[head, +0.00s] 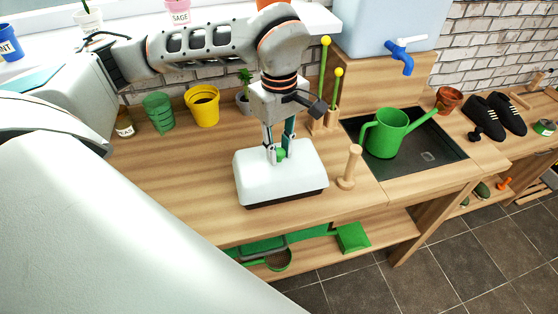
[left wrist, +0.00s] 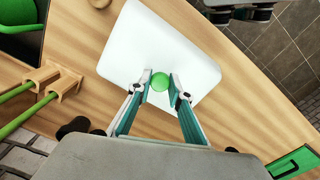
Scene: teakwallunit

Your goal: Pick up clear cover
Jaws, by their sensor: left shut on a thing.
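The clear cover (head: 262,183) looks whitish and box-shaped, with a round green knob (head: 280,154) on top. It sits over a dark base (head: 285,198) on the wooden counter. My left gripper (head: 279,156) comes down from above and is shut on the green knob. In the left wrist view the cover (left wrist: 180,50) lies below the fingers, and the knob (left wrist: 160,81) is between the fingertips of my left gripper (left wrist: 159,88). I cannot tell whether the cover is lifted off the base. What is under the cover is hidden.
A wooden peg stand (head: 349,168) is close to the cover's right. A green watering can (head: 385,134) stands in the dark sink (head: 428,156). A yellow pot (head: 202,106) and a green pot (head: 159,112) stand behind. The counter (head: 165,170) left of the cover is clear.

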